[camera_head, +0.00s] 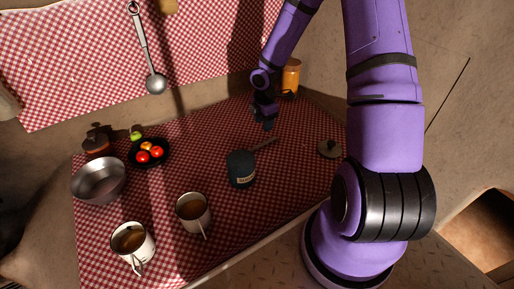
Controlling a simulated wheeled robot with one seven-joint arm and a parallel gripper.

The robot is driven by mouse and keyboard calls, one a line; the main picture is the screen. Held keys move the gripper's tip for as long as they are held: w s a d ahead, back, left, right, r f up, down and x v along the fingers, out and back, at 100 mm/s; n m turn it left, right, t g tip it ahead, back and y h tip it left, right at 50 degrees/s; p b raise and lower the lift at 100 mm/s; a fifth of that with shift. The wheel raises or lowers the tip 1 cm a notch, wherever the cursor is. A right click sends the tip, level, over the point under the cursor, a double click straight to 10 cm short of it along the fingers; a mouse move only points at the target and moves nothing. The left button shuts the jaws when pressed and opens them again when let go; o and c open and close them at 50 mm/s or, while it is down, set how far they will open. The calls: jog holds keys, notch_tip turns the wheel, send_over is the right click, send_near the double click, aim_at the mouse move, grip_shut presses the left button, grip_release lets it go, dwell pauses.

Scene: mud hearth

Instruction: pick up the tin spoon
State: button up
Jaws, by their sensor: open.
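A long-handled grey metal spoon or ladle (146,52) hangs bowl down against the checked cloth on the back wall, at the upper left. A thin dark brown handle-like piece (263,144) lies on the counter cloth, its left end hidden behind the dark jar (241,169); I cannot tell if it is a spoon. My gripper (267,122) is open and points down above the counter, a little behind the jar and the handle-like piece. It looks empty. The gap between its fingers is too small to see clearly.
A metal bowl (98,180), a dark plate of red and orange vegetables (149,153) and two filled mugs (132,243) (192,211) stand at left and front.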

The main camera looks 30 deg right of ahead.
aim_at(255, 148)
notch_tip(255, 148, down, 10)
jog(key=shift+w+a+f, duration=0.1)
jog(key=shift+w+f, duration=0.05)
jog(key=shift+f, duration=0.05)
dwell(0.4)
grip_shut()
